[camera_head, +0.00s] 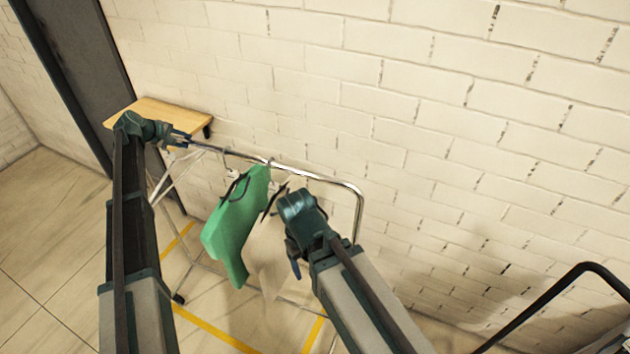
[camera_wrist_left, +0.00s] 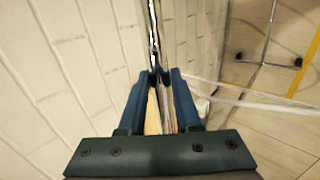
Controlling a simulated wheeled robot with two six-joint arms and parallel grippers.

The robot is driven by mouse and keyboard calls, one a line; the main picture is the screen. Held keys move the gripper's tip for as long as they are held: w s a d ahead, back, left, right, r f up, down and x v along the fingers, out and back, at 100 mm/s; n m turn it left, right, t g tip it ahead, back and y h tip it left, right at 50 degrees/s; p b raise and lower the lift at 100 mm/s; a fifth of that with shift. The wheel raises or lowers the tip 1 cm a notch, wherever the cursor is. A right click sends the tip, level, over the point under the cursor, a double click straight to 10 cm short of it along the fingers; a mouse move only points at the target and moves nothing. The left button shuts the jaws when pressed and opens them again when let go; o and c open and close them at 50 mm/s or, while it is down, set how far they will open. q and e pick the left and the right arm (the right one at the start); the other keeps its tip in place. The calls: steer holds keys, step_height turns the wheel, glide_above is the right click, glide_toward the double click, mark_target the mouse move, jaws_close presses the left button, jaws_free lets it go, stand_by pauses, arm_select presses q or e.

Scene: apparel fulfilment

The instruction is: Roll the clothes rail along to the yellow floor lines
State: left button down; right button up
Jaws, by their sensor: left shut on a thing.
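The clothes rail (camera_head: 358,205) is a chrome frame along the brick wall. A green garment (camera_head: 236,225) and a pale beige one (camera_head: 267,258) hang from its top bar. My left gripper (camera_head: 186,139) is shut on the left end of the top bar. In the left wrist view, the bar (camera_wrist_left: 154,35) runs between the fingers (camera_wrist_left: 163,78). Yellow floor lines (camera_head: 215,332) show under and in front of the rail; one also shows in the left wrist view (camera_wrist_left: 306,65). A caster (camera_head: 178,298) stands close to a line corner. My right gripper (camera_head: 294,262) is beside the beige garment, its jaws unclear.
A small wooden shelf (camera_head: 155,114) is fixed to the wall behind my left gripper. A dark door or panel (camera_head: 72,65) stands at the left. A black tubular handle (camera_head: 560,290) is at the lower right. The floor at the left is clear.

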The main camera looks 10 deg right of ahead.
arm_select(q)
steer(key=shift+w+a, duration=0.75)
steer(key=shift+a, duration=0.45)
steer(key=shift+w+a, duration=0.75)
steer(key=shift+a, duration=0.45)
steer(key=shift+w+a, duration=0.75)
steer(key=shift+a, duration=0.45)
steer(key=shift+d, duration=0.1)
